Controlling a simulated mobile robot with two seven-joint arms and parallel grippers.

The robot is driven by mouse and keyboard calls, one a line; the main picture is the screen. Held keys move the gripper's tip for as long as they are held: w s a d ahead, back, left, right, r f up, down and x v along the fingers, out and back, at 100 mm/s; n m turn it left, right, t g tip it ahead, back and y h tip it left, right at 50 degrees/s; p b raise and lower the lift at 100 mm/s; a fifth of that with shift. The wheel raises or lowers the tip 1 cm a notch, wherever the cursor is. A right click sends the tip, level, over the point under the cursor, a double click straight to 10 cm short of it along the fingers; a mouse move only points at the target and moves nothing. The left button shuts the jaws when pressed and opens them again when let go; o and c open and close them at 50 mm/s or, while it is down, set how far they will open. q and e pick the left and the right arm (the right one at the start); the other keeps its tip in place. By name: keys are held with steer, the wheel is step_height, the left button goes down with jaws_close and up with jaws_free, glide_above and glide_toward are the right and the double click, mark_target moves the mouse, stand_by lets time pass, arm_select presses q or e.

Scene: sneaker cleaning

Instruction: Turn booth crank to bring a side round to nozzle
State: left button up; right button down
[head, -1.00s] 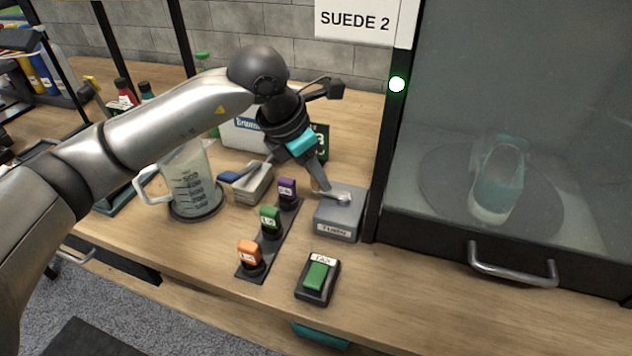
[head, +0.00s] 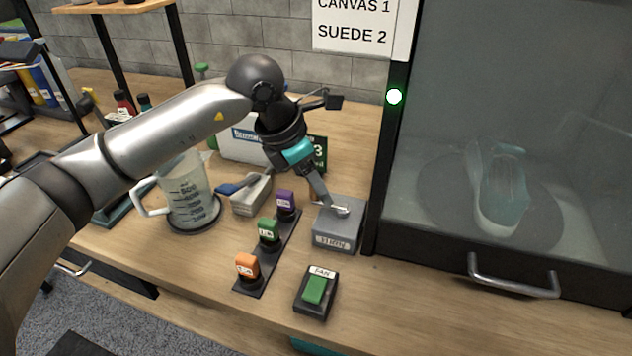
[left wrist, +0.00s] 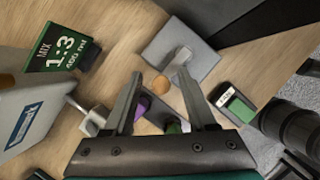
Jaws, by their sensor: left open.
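The crank box (head: 337,236) is a small grey block with a label on its front, beside the booth's left post. Its short metal crank (head: 341,211) lies across the top. My left gripper (head: 326,200) reaches down over the box, fingertips close to the crank. In the left wrist view the open fingers (left wrist: 161,76) straddle a round tan knob by the box (left wrist: 200,62); I cannot tell whether they touch it. The booth (head: 425,235) has a clear front, and a pale teal sneaker (head: 502,190) stands inside on a round turntable (head: 440,190). The nozzle cannot be made out.
A row of orange, green and purple bottles or knobs (head: 268,232) and a green fan switch (head: 315,290) stand in front. The booth has a front handle (head: 513,290).

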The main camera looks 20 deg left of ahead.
arm_select(q)
steer(key=p+v, duration=0.3)
steer(key=v, duration=1.2)
steer(key=shift+a, duration=0.15)
arm_select(e)
steer(key=shift+g, duration=0.3)
steer(key=s+a+r, duration=0.2)
steer(key=shift+s+a+r, duration=0.15)
steer(key=shift+s+r, duration=0.15)
steer(key=shift+s, duration=0.1)
arm_select(q)
steer(key=shift+s, duration=0.1)
